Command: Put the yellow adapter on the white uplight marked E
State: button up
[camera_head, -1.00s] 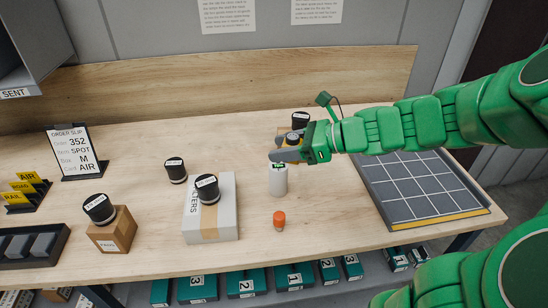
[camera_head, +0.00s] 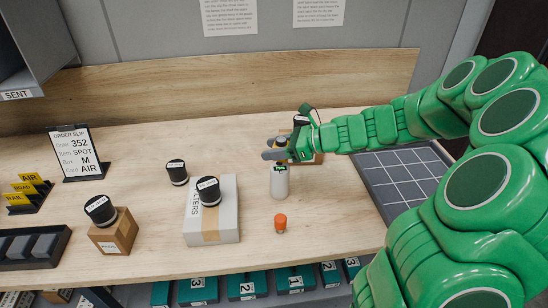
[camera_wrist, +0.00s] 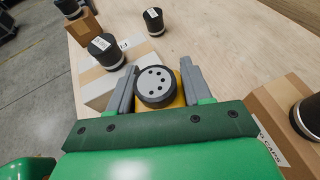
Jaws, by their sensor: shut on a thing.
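My gripper (camera_head: 277,154) is shut on the yellow adapter. In the head view the adapter is mostly hidden by the fingers. A white cylinder (camera_head: 279,185), likely the uplight, stands upright on the table directly below my gripper. A small dark label shows near its top, but I cannot read its letter. The adapter appears over the cylinder's top; I cannot tell whether they touch.
A small orange-capped item (camera_head: 281,222) stands in front of the cylinder. A white box (camera_head: 225,222) with a black canister on it is to the left. Another black canister (camera_head: 177,172) stands behind. A brown box (camera_head: 113,236) bears one too. A gridded tray (camera_head: 400,180) lies right.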

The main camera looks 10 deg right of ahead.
aim_at(274, 166)
jog(key=shift+w+f, duration=0.5)
jog(key=shift+f, duration=1.55)
jog(key=shift+f, duration=0.15)
jog(key=o, duration=1.1)
